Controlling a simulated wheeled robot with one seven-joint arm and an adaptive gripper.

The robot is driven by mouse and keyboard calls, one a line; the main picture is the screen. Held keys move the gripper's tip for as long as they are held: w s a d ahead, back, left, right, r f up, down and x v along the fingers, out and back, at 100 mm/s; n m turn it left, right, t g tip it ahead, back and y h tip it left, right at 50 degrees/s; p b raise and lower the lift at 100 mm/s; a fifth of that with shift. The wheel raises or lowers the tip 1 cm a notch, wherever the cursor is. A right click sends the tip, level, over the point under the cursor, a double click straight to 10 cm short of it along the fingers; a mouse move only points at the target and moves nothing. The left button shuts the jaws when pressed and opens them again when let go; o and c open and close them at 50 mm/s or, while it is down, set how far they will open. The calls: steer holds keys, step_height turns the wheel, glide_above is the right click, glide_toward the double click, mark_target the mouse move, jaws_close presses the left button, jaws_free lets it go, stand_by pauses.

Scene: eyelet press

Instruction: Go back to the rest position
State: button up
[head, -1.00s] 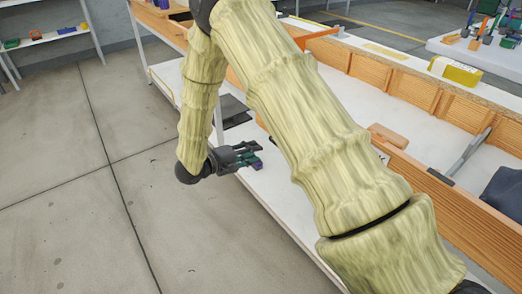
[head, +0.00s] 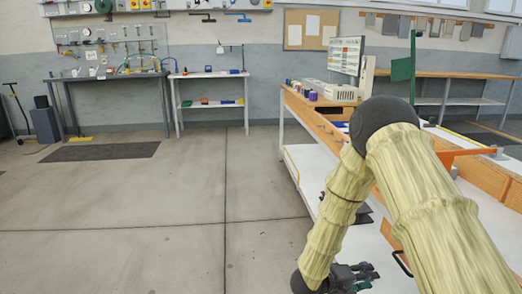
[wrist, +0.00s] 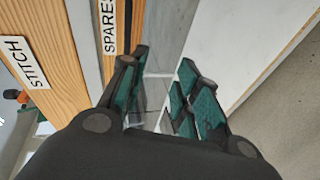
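My gripper (head: 358,273) is at the lower right of the head view, low beside the workbench and over its white lower shelf. In the wrist view my gripper (wrist: 160,95) shows dark fingers with green pads, spread apart with nothing between them. The workbench (head: 330,128) has wooden sides. In the wrist view, two wooden fronts carry labels, the STITCH label (wrist: 22,62) and the SPARES label (wrist: 108,25).
A white lower shelf (head: 308,172) runs under the bench. The floor (head: 130,210) to the left is open, with a dark mat (head: 100,151) on it. Side tables (head: 209,88) stand along the back wall.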

steer(key=s+a+f+t+y, duration=0.1)
steer(key=s+a+f+y, duration=0.25)
steer(key=s+f, duration=0.45)
steer(key=s+a+f+t+y, duration=0.15)
steer(key=s+f+y, duration=0.35)
steer(key=f, duration=0.6)
steer(key=s+a+f+m+g+y, duration=0.1)
steer(key=s+a+f+g+y, duration=0.1)
steer(key=s, duration=0.6)
steer(key=s+a+f+g+y, duration=0.1)
steer(key=s+a+g+y, duration=0.15)
steer(key=s, duration=0.65)
steer(key=s+a+f+m+g+y, duration=0.1)
steer(key=s+a+f+g, duration=0.15)
steer(key=s, duration=0.55)
step_height(320, 180, up, 26)
steer(key=p, duration=2.5)
steer(key=shift+s+t, duration=0.15)
steer(key=shift+t, duration=0.1)
